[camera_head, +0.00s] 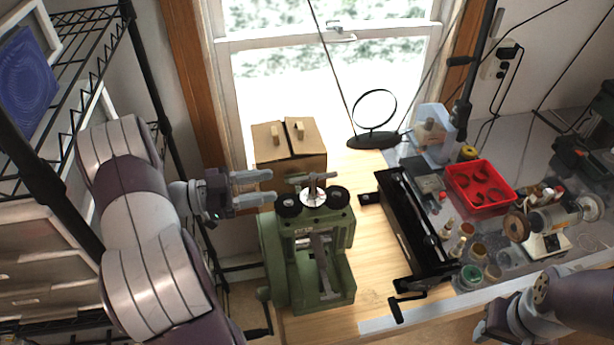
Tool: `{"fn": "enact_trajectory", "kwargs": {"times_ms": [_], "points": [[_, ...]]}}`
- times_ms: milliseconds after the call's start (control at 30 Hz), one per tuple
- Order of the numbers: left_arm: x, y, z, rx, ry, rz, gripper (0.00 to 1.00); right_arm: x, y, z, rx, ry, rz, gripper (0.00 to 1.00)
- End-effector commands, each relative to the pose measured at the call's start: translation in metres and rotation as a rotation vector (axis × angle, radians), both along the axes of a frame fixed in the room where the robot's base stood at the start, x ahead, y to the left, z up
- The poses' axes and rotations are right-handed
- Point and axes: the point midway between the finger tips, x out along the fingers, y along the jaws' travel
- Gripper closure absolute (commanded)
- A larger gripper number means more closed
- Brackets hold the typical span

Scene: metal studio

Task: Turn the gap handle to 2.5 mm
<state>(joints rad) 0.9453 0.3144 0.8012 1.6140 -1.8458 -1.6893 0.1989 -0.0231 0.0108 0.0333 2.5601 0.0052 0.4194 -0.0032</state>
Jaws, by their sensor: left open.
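A green rolling mill (287,249) stands on the front left of the wooden bench. The gap handle (312,184), a small metal T-shaped bar over a round pale dial (313,198), sits on top of the mill between two black knobs. The dial's markings are too small to read. My left gripper (270,188) is open and empty, its fingers pointing right, just left of the handle and apart from it. My right arm shows at the lower right; its gripper (490,328) is partly in view and its fingers are not clear.
A brown cardboard box (290,145) stands behind the mill. A long black tool (415,225) lies to its right. A red tray (480,187), small jars (472,276) and a polishing motor (550,217) crowd the right side. A wire shelf (90,60) is at the left.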

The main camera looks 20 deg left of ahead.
Motion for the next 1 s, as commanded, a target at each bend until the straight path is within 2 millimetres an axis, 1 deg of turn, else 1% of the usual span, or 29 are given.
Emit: {"fn": "enact_trajectory", "kwargs": {"times_ms": [33, 100, 300, 500, 800, 833, 867, 900, 933, 967, 1000], "points": [[0.007, -0.011, 0.008, -0.003, 0.002, -0.005, 0.57, 0.000, 0.000, 0.014, 0.000, 0.000, 0.000, 0.57], [0.018, -0.027, 0.008, -0.002, 0.003, -0.006, 0.57, 0.000, 0.000, 0.023, 0.000, 0.000, 0.000, 0.57], [0.043, -0.060, 0.005, -0.002, 0.002, -0.005, 0.57, 0.000, 0.000, 0.040, 0.000, 0.000, 0.000, 0.57], [0.056, -0.075, 0.002, 0.000, 0.000, -0.002, 0.57, 0.000, 0.000, 0.047, 0.000, 0.000, 0.000, 0.57], [0.058, -0.077, 0.000, 0.000, 0.000, 0.000, 0.57, 0.000, 0.000, 0.047, 0.000, 0.000, 0.000, 0.57], [0.058, -0.077, 0.000, 0.000, 0.000, 0.000, 0.63, 0.000, 0.000, 0.047, 0.000, 0.000, 0.000, 0.57], [0.058, -0.077, 0.000, 0.000, 0.000, 0.000, 0.73, 0.000, 0.000, 0.047, 0.000, 0.000, 0.000, 0.57], [0.058, -0.077, 0.000, 0.000, 0.000, 0.000, 0.86, 0.000, 0.000, 0.047, 0.000, 0.000, 0.000, 0.57], [0.058, -0.077, 0.000, 0.000, 0.000, 0.000, 0.96, 0.000, 0.000, 0.047, 0.000, 0.000, 0.000, 0.57], [0.058, -0.077, 0.000, 0.000, 0.000, 0.000, 1.00, 0.000, 0.000, 0.047, 0.000, 0.000, 0.000, 0.57], [0.058, -0.077, 0.000, 0.000, 0.000, 0.000, 1.00, 0.000, 0.000, 0.047, 0.000, 0.000, 0.000, 0.57]]}}
